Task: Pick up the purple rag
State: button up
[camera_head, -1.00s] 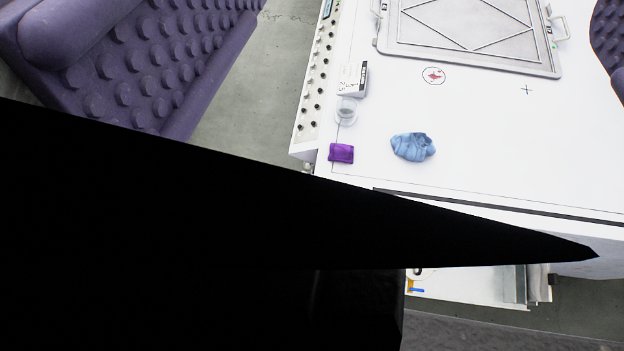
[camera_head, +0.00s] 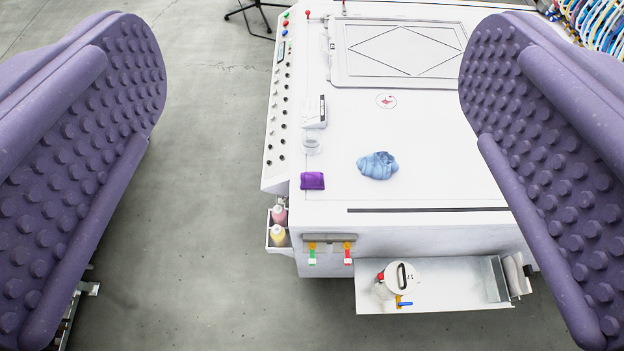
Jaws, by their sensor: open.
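The purple rag (camera_head: 312,181) is a small folded square lying flat on the white machine top (camera_head: 430,140), near its front left corner. My gripper (camera_head: 312,190) shows as two wide purple studded fingers, one at each side of the view. They are far apart with nothing between them. The rag is seen in the gap between them, beyond and below the fingers, and neither finger touches it.
A crumpled blue cloth (camera_head: 378,166) lies right of the rag. A clear jar (camera_head: 311,146) and a small white box (camera_head: 315,112) stand behind the rag. A framed plate (camera_head: 400,50) lies at the back. Bottles (camera_head: 278,235) hang at the left side, and a shelf (camera_head: 450,285) juts out in front.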

aim_at(309, 181)
jog(key=i+j+z, duration=0.1)
jog(key=z, duration=0.25)
jog(key=j+z, duration=0.1)
jog(key=z, duration=0.3)
jog(key=i+j+z, duration=0.15)
jog(key=z, duration=0.2)
jog(key=i+j+z, duration=0.25)
jog(key=j, duration=0.3)
jog(key=j+z, duration=0.2)
jog(key=j, duration=0.35)
jog(key=j+z, duration=0.25)
jog(key=j, duration=0.8)
jog(key=i+j, duration=0.15)
jog(key=j, duration=0.35)
